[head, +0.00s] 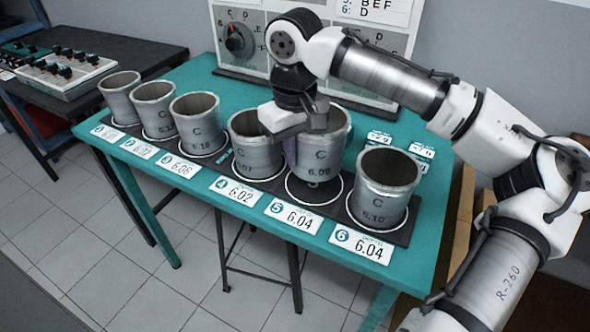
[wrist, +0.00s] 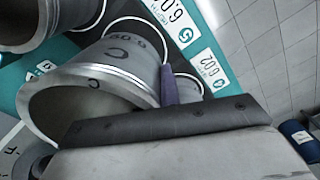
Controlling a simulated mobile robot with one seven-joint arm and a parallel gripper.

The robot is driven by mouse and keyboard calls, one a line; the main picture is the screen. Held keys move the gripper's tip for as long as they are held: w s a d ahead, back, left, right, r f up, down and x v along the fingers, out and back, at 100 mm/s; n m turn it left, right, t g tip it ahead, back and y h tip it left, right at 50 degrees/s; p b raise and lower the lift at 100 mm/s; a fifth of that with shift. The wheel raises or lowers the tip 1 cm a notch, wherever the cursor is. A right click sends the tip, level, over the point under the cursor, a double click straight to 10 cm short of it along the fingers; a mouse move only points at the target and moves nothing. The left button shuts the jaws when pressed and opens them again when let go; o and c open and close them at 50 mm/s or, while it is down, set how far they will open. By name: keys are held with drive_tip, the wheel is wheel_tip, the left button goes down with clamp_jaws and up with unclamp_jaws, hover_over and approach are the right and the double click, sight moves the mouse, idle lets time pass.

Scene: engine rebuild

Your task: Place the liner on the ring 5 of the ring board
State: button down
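The liner (head: 318,153) is a grey metal cylinder marked C and a number that looks like 6.09. It hangs roughly upright over ring 5 (head: 313,204) of the dark ring board (head: 334,209), with its lower edge seemingly a little above the board. My gripper (head: 298,128) grips its wall at the upper left; a purple finger shows outside the wall. In the wrist view the liner (wrist: 108,75) fills the middle left, beside the dark finger. The ring 5 card (head: 292,215) reads 6.04; it also shows in the wrist view (wrist: 176,27).
A liner (head: 257,150) on ring 4 stands close left, and another (head: 386,187) on ring 6 stands right. Several liners fill the left rings. A panel with a dial (head: 238,41) stands behind. Small cards (head: 379,138) lie at the back right of the teal table (head: 190,75).

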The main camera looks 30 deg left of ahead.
sight(295, 171)
drive_tip(key=shift+f, duration=2.65)
drive_tip(key=shift+f, duration=0.25)
drive_tip(key=c, duration=1.6)
unclamp_jaws()
drive_tip(key=shift+r, duration=0.15)
wheel_tip(295, 171, up, 12)
drive_tip(key=shift+r, duration=0.1)
drive_tip(key=shift+s, duration=0.1)
